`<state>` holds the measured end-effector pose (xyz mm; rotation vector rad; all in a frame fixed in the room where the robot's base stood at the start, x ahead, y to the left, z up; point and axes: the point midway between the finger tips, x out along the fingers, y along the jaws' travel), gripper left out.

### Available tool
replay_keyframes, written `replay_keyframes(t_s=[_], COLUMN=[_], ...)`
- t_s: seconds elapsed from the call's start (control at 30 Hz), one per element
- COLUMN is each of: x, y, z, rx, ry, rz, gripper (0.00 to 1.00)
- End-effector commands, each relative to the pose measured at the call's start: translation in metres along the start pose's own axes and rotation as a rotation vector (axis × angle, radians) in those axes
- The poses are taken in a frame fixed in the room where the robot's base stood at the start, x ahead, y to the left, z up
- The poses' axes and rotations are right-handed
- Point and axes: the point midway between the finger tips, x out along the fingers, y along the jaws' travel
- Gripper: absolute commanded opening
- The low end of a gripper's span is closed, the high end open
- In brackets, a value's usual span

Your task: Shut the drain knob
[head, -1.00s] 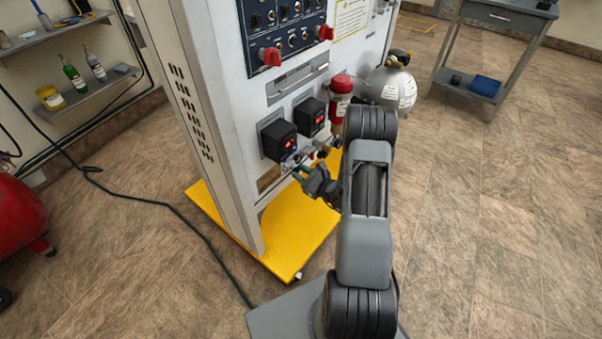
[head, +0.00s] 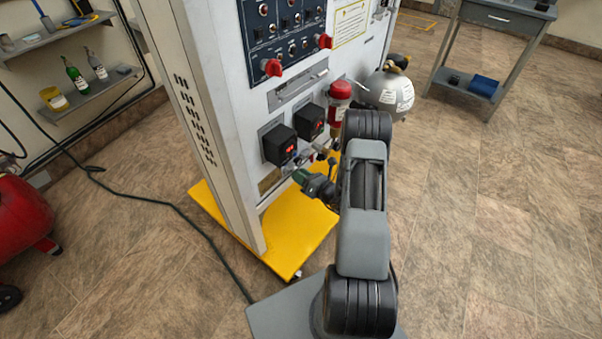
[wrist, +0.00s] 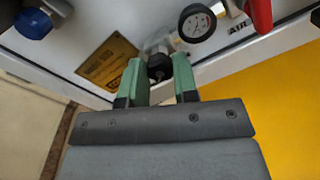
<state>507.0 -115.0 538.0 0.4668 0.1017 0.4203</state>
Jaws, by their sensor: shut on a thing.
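My gripper (wrist: 158,80) shows in the wrist view with its two green fingers on either side of a black knob (wrist: 159,66), which I take to be the drain knob. The fingers are shut on it. The knob sits at the end of a pale metal fitting (wrist: 158,42) at the lower edge of the white trainer panel. In the head view my gripper (head: 302,177) is at the panel's lower front, below the black boxes. The knob cannot be made out there.
A pressure gauge (wrist: 197,23) and a red part (wrist: 260,14) are close on the right in the wrist view. A blue knob (wrist: 33,23) is at upper left. In the head view, black boxes (head: 279,145) with red displays sit above my gripper, over a yellow base (head: 290,243).

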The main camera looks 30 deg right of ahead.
Motion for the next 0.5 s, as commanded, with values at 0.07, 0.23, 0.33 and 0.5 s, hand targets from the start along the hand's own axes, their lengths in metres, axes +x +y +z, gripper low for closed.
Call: replay_keyframes(t_s=[0.07,0.23,0.33,0.5], x=[-0.0003,-0.0004,-0.0003,-0.0004], y=[0.001,0.0009,0.0008,0.0007], z=[0.0016,0.0013,0.0015,0.0011], rx=[0.073,0.234,0.329,0.49], ry=[0.001,0.001,0.0,0.0], rz=[-0.001,-0.001,-0.001,-0.001], gripper=[0.04,0.04,0.04,0.04])
